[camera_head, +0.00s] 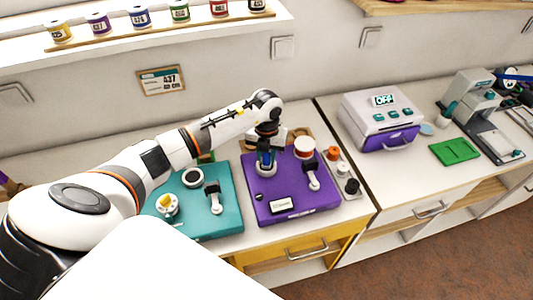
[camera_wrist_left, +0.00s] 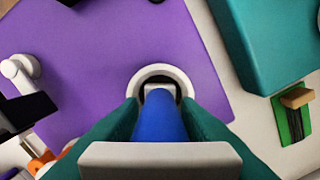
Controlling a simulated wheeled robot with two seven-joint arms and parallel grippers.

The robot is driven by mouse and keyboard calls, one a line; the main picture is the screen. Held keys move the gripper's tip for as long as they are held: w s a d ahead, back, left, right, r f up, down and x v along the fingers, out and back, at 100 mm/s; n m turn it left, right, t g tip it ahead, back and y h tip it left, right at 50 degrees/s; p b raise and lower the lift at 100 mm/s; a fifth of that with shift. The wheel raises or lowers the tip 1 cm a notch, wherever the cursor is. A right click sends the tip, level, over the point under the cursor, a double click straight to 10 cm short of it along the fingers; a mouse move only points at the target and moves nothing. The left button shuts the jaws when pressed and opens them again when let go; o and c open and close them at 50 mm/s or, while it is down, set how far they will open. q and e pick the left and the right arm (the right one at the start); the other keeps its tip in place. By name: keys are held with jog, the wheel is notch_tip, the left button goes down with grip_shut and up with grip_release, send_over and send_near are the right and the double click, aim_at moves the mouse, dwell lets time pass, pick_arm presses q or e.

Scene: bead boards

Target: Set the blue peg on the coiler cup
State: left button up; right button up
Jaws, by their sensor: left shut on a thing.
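My left gripper (camera_head: 266,150) is over the purple board (camera_head: 283,195), with its teal fingers shut on the blue peg (camera_wrist_left: 160,122). The peg also shows, small and partly covered, in the head view (camera_head: 265,159). It points down at a white round cup (camera_head: 265,169) with a dark opening, on the purple board. In the left wrist view, the peg's far end overlaps the opening of this cup (camera_wrist_left: 142,79), where a pale block shows. I cannot tell whether the peg touches the cup. My right gripper is not in view.
A small tray with orange and dark knobs (camera_head: 343,172) is at right.

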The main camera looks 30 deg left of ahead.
pick_arm(q)
jog(key=o, duration=1.1)
notch_tip(320, 180, up, 7)
jog(key=p, duration=0.5)
jog(key=shift+f, duration=0.1)
dwell(0.5)
